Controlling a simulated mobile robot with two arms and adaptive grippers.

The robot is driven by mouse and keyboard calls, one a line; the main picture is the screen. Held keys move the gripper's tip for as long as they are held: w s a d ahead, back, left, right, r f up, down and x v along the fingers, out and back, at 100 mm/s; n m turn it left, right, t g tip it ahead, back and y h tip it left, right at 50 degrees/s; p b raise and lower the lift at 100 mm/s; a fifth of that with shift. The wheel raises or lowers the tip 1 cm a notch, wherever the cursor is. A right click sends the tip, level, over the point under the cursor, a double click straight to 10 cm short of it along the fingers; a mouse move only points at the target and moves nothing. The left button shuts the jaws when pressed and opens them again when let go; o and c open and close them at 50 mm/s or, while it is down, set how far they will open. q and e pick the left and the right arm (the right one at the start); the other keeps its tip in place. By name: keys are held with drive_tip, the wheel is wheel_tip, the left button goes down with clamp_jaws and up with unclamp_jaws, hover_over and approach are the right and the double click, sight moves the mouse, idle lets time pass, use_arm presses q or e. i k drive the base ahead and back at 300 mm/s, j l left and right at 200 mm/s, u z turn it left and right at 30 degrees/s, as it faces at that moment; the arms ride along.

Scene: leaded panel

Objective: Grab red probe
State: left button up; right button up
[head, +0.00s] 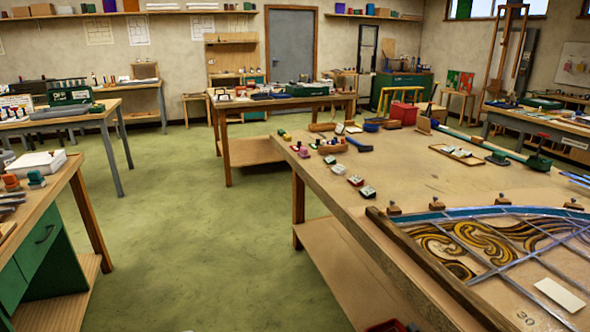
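I cannot make out a red probe for certain. Small items with red, white, green and dark parts lie along the left edge of the large wooden workbench (420,172). Among them are a reddish piece (304,152), a red-and-white piece (355,181) and a dark-and-white piece (367,192). They are too small to tell exactly what they are. Neither of my grippers shows in the head view.
A leaded glass panel (462,245) lies on the workbench's near right, behind a wooden batten (435,262). A red box (404,112) stands at the bench's far end. Another bench (75,180) stands at left. The green floor (185,235) between is clear.

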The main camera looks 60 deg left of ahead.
sight(356, 181)
drive_tip(key=u, duration=1.5)
